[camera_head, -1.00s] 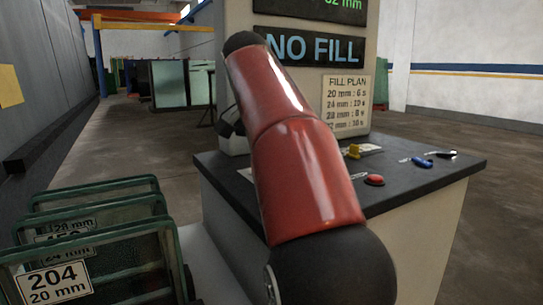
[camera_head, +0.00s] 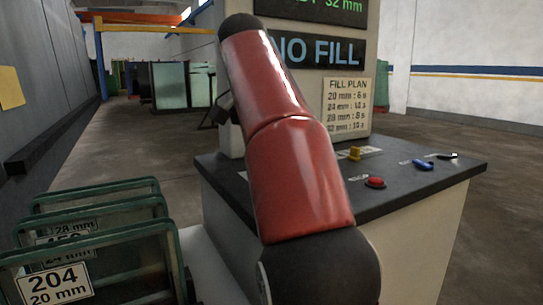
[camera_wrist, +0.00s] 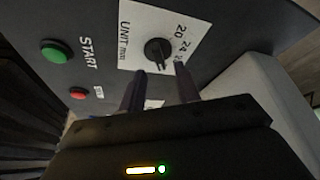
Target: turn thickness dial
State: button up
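The thickness dial is a small round black knob (camera_wrist: 158,50) on a white plate marked "UNIT mm" with 20, 24 and a partly hidden number, seen in the wrist view. I cannot tell whether either finger touches the dial. In the head view my red arm hides the dial and the gripper.
A green START button (camera_wrist: 56,52) and a red button (camera_wrist: 78,93) are left of the dial. The console (camera_head: 415,184) also carries a yellow knob (camera_head: 355,153) and a blue control (camera_head: 423,164). A screen reads "NO FILL" (camera_head: 318,52). Framed glass panels (camera_head: 95,235) stand at the left.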

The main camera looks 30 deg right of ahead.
jog(key=shift+v, duration=1)
jog(key=s+a+b, duration=0.1)
jog(key=s+a, duration=0.5)
jog(key=a, duration=0.4)
jog(key=shift+s+a, duration=0.1)
jog(key=shift+s, duration=0.05)
